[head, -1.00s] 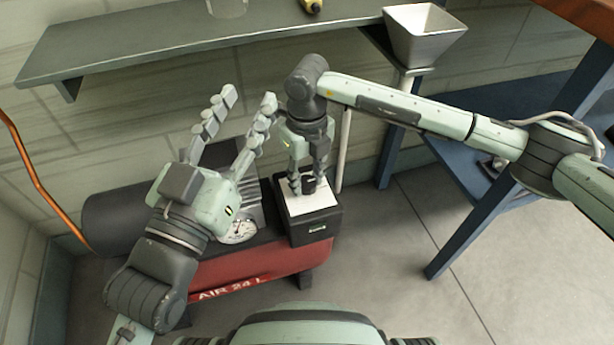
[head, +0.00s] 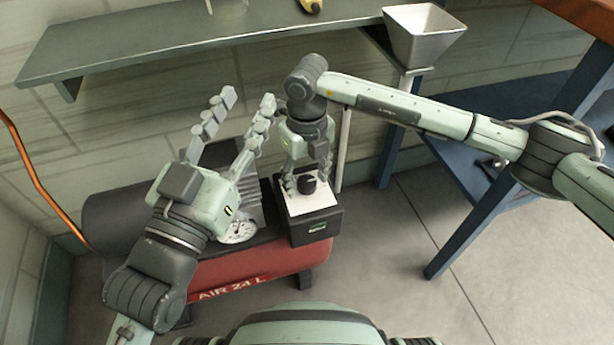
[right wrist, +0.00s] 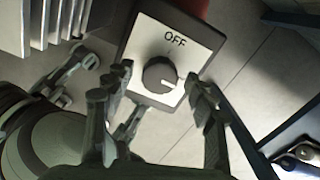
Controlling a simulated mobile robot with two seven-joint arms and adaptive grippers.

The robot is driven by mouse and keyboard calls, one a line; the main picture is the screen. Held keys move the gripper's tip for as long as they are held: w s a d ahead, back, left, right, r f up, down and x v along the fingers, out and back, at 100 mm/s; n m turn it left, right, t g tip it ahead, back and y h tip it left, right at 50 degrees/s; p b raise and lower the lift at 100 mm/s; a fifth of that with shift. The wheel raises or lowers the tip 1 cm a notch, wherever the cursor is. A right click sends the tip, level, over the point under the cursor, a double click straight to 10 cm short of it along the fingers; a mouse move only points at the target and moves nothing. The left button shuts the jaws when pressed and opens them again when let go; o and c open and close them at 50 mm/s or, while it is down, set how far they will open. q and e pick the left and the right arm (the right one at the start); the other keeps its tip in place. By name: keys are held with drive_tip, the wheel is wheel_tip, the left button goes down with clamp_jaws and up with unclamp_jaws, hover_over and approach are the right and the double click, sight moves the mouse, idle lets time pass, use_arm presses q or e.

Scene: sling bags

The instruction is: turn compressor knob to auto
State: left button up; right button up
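The compressor (head: 255,266) is a red tank marked "AIR 24 L" with a black control box (head: 318,228). On the box's white top plate sits a round black knob (head: 309,185). In the right wrist view the knob (right wrist: 158,75) has a white mark pointing right and slightly down, away from the "OFF" label above it. No "AUTO" label is readable; a finger covers part of the plate's right edge. My right gripper (head: 307,180) is open, its fingers on either side of the knob, seemingly apart from it. My left gripper (head: 248,99) is open and empty, raised left of the box.
A grey shelf (head: 150,45) runs along the wall above, with a metal hopper (head: 424,35) at its right end. A blue bench frame (head: 470,225) stands at right. A pressure gauge (head: 238,230) is left of the box. The floor (head: 400,270) in front is clear.

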sight(307, 183)
wheel_tip(307, 183, up, 12)
idle(0.6)
drive_tip(key=shift+s, duration=0.1)
idle(0.4)
